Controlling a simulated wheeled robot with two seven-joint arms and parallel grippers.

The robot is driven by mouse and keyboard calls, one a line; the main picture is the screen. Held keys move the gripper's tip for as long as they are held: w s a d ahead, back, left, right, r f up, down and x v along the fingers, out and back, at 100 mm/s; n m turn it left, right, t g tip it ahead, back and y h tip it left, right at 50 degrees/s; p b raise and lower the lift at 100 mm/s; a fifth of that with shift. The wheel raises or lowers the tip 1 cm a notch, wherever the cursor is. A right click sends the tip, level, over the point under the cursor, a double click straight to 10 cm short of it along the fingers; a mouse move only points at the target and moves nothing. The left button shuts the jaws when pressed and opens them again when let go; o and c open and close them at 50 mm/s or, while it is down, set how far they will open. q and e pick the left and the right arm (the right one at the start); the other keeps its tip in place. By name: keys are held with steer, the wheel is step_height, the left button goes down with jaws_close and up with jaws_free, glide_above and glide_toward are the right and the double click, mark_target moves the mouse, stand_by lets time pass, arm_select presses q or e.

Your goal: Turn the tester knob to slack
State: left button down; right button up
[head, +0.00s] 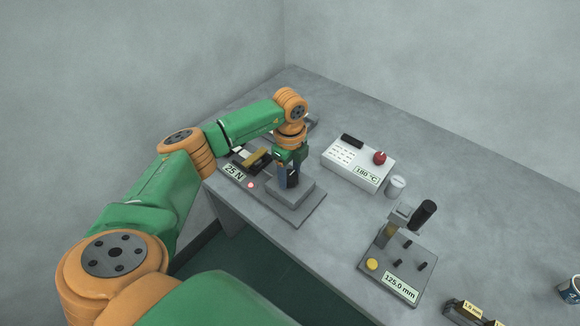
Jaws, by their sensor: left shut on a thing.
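The tester (312,212) is a flat grey base on the left part of the bench, with a "25 N" label (235,172), a small lit red lamp (250,185) and a raised grey block (290,192). My left gripper (289,182) points down at the top of this block. It is shut on the tester knob, which its fingers and wrist mostly hide. I cannot read the knob's setting. My right gripper is not in view.
A white box (357,165) with a "180 °C" label and red knob (380,158) stands right of the tester, beside a pale cylinder (396,186). A gauge stand (398,268) marked "125.0 mm" is nearer.

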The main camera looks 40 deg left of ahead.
mark_target(289, 175)
arm_select(q)
steer(key=shift+c, duration=1.1)
jaws_free()
step_height(289, 175, up, 6)
steer(key=shift+r+b, duration=0.1)
steer(key=shift+b, duration=0.65)
steer(key=shift+r, duration=0.45)
